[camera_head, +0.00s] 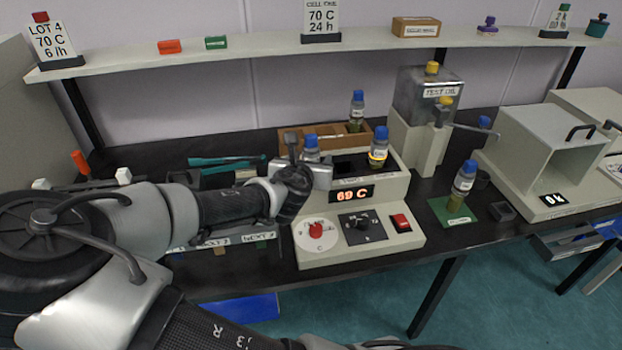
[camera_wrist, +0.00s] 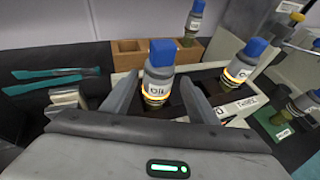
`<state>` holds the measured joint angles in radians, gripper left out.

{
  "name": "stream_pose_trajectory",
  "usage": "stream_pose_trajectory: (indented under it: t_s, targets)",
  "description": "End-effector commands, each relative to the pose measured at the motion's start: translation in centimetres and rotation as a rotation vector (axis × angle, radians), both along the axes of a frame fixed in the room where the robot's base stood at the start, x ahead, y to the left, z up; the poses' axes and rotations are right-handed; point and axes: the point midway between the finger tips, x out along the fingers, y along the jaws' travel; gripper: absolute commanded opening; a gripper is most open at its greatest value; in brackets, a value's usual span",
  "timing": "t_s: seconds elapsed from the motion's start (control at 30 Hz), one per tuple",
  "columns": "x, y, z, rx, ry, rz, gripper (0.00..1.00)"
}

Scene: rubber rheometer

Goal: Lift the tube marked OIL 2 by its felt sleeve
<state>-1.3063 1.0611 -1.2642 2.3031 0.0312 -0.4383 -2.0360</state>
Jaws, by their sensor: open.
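My gripper (camera_wrist: 160,98) is open, its two fingers on either side of a blue-capped tube (camera_wrist: 158,72) in the wrist view. That tube's white label reads OIL, but its number is not legible, and an orange-yellow band shows below the label. In the head view the same tube (camera_head: 311,148) stands partly hidden behind my gripper (camera_head: 318,176), in the heater block (camera_head: 390,187) reading 69 C. A second blue-capped tube (camera_head: 378,147) with a yellow band stands to its right in the block. I cannot tell whether the fingers touch the tube.
Another blue-capped tube (camera_head: 357,110) stands in a wooden rack (camera_head: 293,138) behind the block. One more (camera_head: 463,178) stands on a green mat (camera_head: 441,208) to the right. A TEST OIL tank (camera_head: 430,105) rises behind the block. Teal tweezers (camera_wrist: 50,82) lie to the left.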

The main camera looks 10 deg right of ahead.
Motion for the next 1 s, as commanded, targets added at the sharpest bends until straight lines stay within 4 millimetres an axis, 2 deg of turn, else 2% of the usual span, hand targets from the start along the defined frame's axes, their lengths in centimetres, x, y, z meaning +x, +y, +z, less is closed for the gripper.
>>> stream_pose_trajectory:
  t_s: [0.13,0.4,0.7,0.77,1.0]
  targets:
    - [1.0,-0.4,-0.4,0.001,-0.001,-0.002,0.54]
    - [4.3,-1.5,-1.8,0.0,0.0,-0.002,0.54]
    - [4.8,-1.6,-1.9,0.0,0.0,-0.001,0.54]
    - [4.8,-1.6,-1.9,0.0,0.0,-0.001,0.45]
    - [4.8,-1.6,-1.9,0.0,0.0,-0.001,0.05]
